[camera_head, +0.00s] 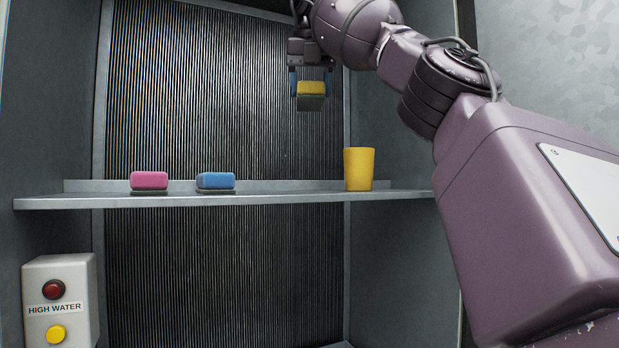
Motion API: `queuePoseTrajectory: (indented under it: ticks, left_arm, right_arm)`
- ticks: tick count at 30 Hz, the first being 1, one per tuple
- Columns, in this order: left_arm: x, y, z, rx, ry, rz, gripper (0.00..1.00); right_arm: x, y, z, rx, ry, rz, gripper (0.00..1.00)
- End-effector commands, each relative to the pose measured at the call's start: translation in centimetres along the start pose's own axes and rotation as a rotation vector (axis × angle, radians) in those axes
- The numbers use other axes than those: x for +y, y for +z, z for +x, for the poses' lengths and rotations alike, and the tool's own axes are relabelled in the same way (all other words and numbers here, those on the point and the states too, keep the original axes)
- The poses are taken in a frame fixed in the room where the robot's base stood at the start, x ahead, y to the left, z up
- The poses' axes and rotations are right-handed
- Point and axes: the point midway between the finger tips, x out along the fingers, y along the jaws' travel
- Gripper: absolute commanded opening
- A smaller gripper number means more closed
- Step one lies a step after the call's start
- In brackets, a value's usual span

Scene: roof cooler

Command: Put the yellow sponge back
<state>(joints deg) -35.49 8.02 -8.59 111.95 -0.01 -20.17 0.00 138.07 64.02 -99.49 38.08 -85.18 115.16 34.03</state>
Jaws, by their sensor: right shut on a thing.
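The yellow sponge (311,87) is held in my right gripper (310,80), high above the shelf, in front of the ribbed back panel. It has a yellow upper part and a dark grey-green lower part. The gripper is shut on it and points down, with blue finger pads at its sides. A pink sponge (149,180) and a blue sponge (216,180) sit on the shelf (270,198), each on a dark base layer or pad. My left gripper is not in view.
A yellow cup (359,169) stands upright on the shelf, right of the sponges. The shelf between the blue sponge and the cup is clear. A white "HIGH WATER" box (60,300) with red and yellow buttons is at the lower left. Side walls enclose the shelf.

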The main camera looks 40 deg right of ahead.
Motion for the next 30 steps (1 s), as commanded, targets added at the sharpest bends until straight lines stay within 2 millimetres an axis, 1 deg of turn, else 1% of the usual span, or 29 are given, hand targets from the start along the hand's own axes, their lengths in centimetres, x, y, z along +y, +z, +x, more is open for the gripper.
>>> queuePoseTrajectory:
  ticks: [3, 6, 11, 12, 17, 21, 30]
  left_arm:
    - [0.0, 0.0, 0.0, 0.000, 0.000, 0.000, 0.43]
    - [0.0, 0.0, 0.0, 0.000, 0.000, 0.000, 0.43]
    - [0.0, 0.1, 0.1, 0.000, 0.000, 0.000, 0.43]
    - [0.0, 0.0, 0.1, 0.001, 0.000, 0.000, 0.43]
    - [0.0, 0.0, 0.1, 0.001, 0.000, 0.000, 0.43]
    - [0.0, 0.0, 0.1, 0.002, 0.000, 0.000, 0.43]
    - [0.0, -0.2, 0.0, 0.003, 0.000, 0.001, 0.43]
  right_arm:
    - [-0.1, -0.5, 0.7, -0.005, 0.002, 0.000, 0.37]
    - [-0.1, -0.8, 2.0, -0.001, -0.001, -0.002, 0.37]
    - [-0.2, -1.6, 3.5, -0.005, 0.001, 0.000, 0.36]
    - [-0.1, -1.8, 4.3, -0.002, -0.001, 0.000, 0.36]
    - [-0.1, -2.7, 6.2, -0.005, 0.001, 0.000, 0.36]
    - [-0.1, -3.4, 8.2, -0.002, -0.001, 0.000, 0.36]
    - [-0.1, -4.8, 11.4, -0.004, 0.000, 0.001, 0.36]
